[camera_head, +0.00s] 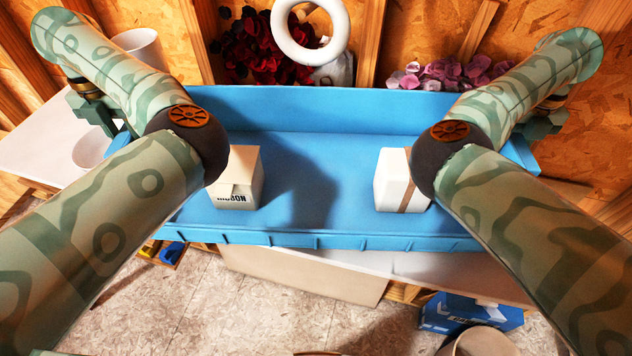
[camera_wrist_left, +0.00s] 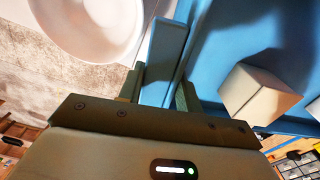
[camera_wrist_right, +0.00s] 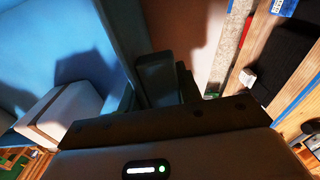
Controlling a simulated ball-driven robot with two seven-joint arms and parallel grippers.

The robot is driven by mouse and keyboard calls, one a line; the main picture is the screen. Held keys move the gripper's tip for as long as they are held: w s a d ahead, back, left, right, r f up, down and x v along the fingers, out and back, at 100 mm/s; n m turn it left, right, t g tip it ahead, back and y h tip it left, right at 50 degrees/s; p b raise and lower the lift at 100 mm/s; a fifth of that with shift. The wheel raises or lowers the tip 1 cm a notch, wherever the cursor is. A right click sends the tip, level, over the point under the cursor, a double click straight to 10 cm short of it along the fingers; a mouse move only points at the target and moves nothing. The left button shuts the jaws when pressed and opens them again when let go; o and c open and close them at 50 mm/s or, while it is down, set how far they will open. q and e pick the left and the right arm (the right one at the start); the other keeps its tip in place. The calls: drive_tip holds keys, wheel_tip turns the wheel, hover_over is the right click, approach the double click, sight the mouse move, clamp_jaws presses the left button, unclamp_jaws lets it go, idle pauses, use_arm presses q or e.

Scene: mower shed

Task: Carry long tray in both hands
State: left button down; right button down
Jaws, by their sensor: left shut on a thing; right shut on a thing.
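The long blue tray (camera_head: 310,240) spans the middle of the head view, long side across. A beige box (camera_head: 237,180) with dark lettering sits in its left half, and a white box (camera_head: 395,180) with a brown band in its right half. In the head view, my arms hide parts of both ends. I cannot tell whether the tray's underside touches the surface below.
A white surface (camera_head: 35,140) shows at the left, with a white bowl (camera_head: 92,150) beside the tray and a white pot (camera_head: 140,45) behind. A white ring (camera_head: 310,30) and red flowers (camera_head: 255,50) are behind the tray. A blue box (camera_head: 470,313) stands low at front right.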

use_arm(q)
drive_tip(key=c, duration=1.3)
unclamp_jaws()
drive_tip(key=shift+d+f, duration=0.1)
use_arm(e)
drive_tip(key=c, duration=1.3)
unclamp_jaws()
drive_tip(key=shift+a+f, duration=0.1)
drive_tip(key=shift+f, duration=0.05)
use_arm(q)
drive_tip(key=o, duration=0.3)
use_arm(e)
drive_tip(key=o, duration=0.3)
use_arm(q)
drive_tip(key=shift+o, duration=0.2)
use_arm(e)
drive_tip(key=shift+o, duration=0.2)
wheel_tip(320, 180, up, 12)
drive_tip(key=shift+r, duration=0.1)
use_arm(q)
wheel_tip(320, 180, up, 12)
drive_tip(key=shift+w+a, duration=0.1)
drive_tip(key=shift+a, duration=0.1)
drive_tip(key=shift+a+p, duration=0.65)
drive_tip(key=shift+a, duration=2.25)
use_arm(e)
drive_tip(key=shift+r, duration=0.6)
